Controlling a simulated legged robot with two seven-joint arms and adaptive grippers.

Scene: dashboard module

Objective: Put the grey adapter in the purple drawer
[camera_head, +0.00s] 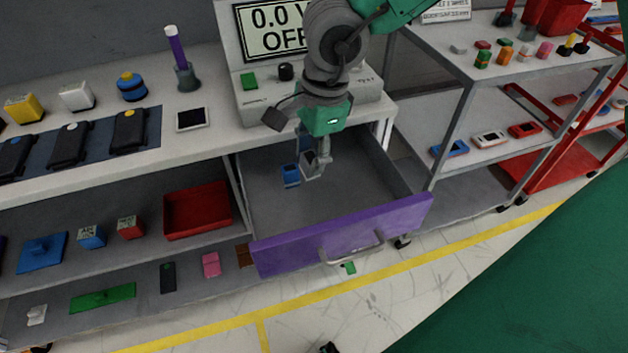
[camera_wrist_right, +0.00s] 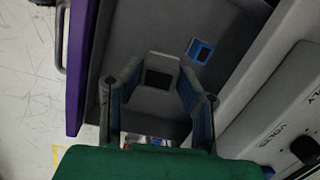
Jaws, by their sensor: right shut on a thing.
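The purple drawer (camera_head: 345,229) is pulled out below the bench, its grey inside facing up. My right gripper (camera_head: 317,160) is over the drawer's inside, pointing down, shut on the grey adapter (camera_head: 310,167). In the right wrist view the adapter (camera_wrist_right: 160,70) sits at the fingertips of my right gripper (camera_wrist_right: 156,82), a light grey block with a dark opening. I cannot tell whether it touches the drawer floor. The drawer's purple front (camera_wrist_right: 80,70) runs along the left of that view. My left gripper is not in view.
A blue adapter (camera_head: 290,175) is in the drawer close beside the grey one; the right wrist view shows it too (camera_wrist_right: 200,50). The bench edge (camera_head: 385,114) and power supply (camera_head: 310,98) stand behind the drawer. The drawer floor at right is bare.

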